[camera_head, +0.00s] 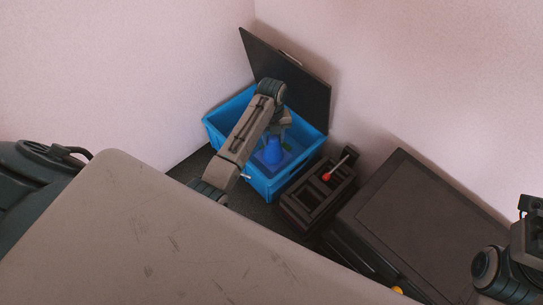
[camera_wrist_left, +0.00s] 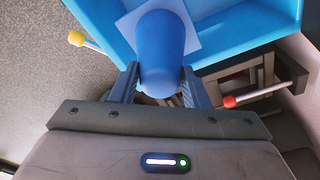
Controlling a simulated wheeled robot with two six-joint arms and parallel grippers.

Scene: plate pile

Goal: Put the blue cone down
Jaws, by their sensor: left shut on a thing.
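The blue cone (camera_head: 272,153) is upright over the inside of the blue crate (camera_head: 213,132). My left gripper (camera_head: 279,132) reaches down into the crate area from above and is shut on the cone's upper part. In the left wrist view the cone (camera_wrist_left: 161,45) sits between the two fingers of the gripper (camera_wrist_left: 160,88), and the crate wall (camera_wrist_left: 245,18) shows beside it. A pale blue square (camera_wrist_left: 195,45) lies behind the cone; I cannot tell whether it is its base or a separate sheet. Whether the cone touches the crate floor is unclear. My right gripper's fingers do not show.
A dark upright panel (camera_head: 305,93) stands behind the crate. A large dark box (camera_head: 420,215) stands further right. A yellow-knobbed rod (camera_wrist_left: 77,39) sticks out beside the crate.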

